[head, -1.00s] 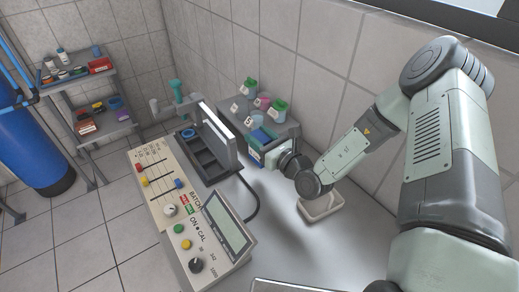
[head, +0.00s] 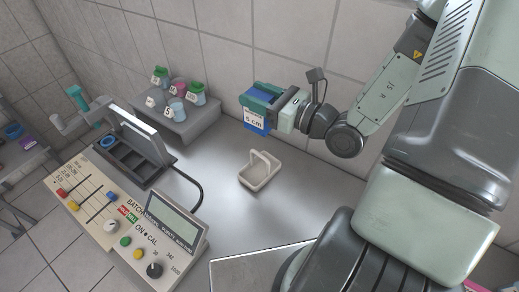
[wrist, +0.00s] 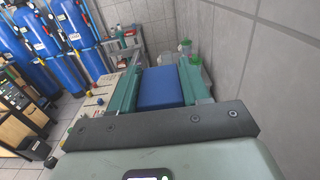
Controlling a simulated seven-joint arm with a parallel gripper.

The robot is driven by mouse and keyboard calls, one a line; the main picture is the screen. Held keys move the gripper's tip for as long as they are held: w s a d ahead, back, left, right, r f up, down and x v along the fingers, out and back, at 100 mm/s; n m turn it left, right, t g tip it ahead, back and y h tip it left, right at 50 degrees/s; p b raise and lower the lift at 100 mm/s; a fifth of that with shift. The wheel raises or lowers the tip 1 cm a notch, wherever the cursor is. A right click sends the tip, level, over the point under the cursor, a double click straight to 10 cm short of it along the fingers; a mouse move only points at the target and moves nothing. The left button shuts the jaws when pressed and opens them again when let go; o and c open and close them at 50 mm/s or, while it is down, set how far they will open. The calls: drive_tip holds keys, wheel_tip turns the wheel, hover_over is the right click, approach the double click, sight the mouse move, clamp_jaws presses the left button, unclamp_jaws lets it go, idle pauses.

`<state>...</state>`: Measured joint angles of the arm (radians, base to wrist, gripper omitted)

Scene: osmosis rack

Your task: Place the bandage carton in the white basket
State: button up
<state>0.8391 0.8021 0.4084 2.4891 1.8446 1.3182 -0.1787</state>
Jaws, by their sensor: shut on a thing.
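The bandage carton (head: 255,122) is blue with a white band marked "5 cm". My gripper (head: 264,102) is shut on it and holds it in the air, above and behind the white basket. In the wrist view the carton's blue face (wrist: 160,88) shows between the two green fingers of my gripper (wrist: 160,80). The white basket (head: 259,173) is small, with a handle arching over it. It stands on the grey bench, below the carton in the head view, and looks empty. The basket is not seen in the wrist view.
A grey step (head: 182,122) with several lidded jars stands at the back. A control panel (head: 135,225) with knobs and a screen is at the left front, beside a dark compartment tray (head: 128,160). A cable curves left of the basket. The bench around the basket is clear.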

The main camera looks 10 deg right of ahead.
sight(262, 129)
wheel_tip(262, 129, down, 10)
drive_tip(key=shift+s+d+r, duration=0.15)
idle(0.3)
drive_tip(key=o, duration=1.1)
drive_tip(key=shift+c, duration=0.2)
drive_tip(key=shift+s+d, duration=0.25)
drive_tip(key=v, duration=1.1)
drive_tip(key=shift+s, duration=0.15)
drive_tip(key=shift+r, duration=0.1)
